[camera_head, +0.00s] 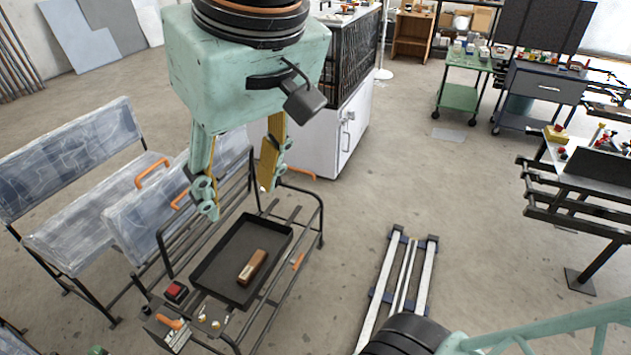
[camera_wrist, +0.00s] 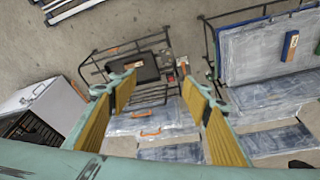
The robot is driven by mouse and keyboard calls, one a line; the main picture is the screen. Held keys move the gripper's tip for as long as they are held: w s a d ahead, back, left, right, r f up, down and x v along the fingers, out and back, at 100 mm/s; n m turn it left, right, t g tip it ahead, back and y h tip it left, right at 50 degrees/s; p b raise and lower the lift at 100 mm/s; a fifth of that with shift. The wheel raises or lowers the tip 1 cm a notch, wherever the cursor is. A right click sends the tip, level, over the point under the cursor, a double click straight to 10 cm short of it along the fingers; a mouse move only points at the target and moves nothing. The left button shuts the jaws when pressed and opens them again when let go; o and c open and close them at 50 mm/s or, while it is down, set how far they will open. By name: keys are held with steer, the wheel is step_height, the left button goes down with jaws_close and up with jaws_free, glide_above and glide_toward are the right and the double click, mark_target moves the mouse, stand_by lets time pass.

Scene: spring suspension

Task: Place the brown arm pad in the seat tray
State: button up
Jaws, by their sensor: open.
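The brown arm pad (camera_head: 252,268) is a small brown block with a pale strip. In the head view it lies inside the dark, shallow seat tray (camera_head: 214,268), toward its right front part. The tray sits on a black tubular frame and also shows in the wrist view (camera_wrist: 149,70), partly behind a fingertip. My gripper (camera_head: 238,199) is open, with yellow inner pads and nothing between its fingers. It hangs above the tray's far end, apart from the pad. In the wrist view its two fingers (camera_wrist: 157,74) are spread wide.
A red button (camera_head: 175,291) and small knobs sit at the frame's front left. Grey-blue seats (camera_head: 75,225) stand at the left. A white cabinet (camera_head: 325,145) is behind my gripper.

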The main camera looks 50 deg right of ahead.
steer(key=s+f+n, duration=0.1)
steer(key=s, duration=0.5)
steer(key=shift+a, duration=0.35)
stand_by(0.4)
